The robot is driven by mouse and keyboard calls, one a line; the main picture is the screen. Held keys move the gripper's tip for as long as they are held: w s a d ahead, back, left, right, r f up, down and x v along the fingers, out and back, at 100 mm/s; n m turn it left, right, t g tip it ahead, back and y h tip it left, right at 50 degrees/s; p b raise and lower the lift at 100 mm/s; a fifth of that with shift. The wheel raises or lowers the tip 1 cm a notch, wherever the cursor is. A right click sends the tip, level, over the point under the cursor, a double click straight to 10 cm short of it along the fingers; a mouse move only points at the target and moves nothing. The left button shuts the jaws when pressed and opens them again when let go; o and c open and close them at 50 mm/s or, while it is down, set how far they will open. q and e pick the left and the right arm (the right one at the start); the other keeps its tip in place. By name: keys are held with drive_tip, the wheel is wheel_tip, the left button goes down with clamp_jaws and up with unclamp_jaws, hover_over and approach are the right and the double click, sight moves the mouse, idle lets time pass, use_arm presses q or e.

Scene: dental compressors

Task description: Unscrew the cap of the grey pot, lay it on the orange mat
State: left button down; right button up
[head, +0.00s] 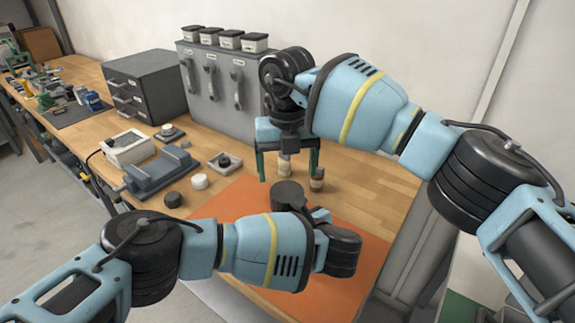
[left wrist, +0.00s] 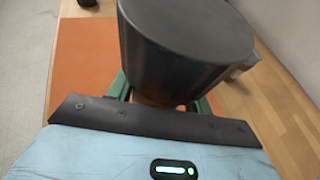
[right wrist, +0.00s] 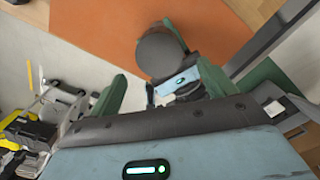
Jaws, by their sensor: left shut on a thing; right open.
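The grey pot (head: 288,194) is a dark cylinder above the orange mat (head: 345,272). My left gripper (left wrist: 163,95) is shut on the pot (left wrist: 185,50), with green fingers on either side of it. In the head view my left wrist hides the pot's lower part. The pot's round top shows in the right wrist view (right wrist: 158,53); I cannot make out a seam between cap and body. My right gripper (head: 287,160) is open and empty, pointing down just behind and above the pot, its two green fingers apart.
A black round piece (head: 172,199), a white round piece (head: 199,181) and a blue-grey vise (head: 160,173) are on the left. A grey cabinet (head: 215,85) stands behind. The mat's right front is clear.

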sight(287, 191)
drive_tip(key=shift+f, duration=4)
drive_tip(key=c, duration=1)
drive_tip(key=n, duration=0.6)
drive_tip(key=shift+w+d, duration=0.1)
drive_tip(key=shift+w, duration=0.05)
drive_tip(key=n, duration=0.7)
drive_tip(key=shift+r, duration=0.1)
drive_tip(key=o, duration=1.1)
drive_tip(key=shift+w, duration=0.1)
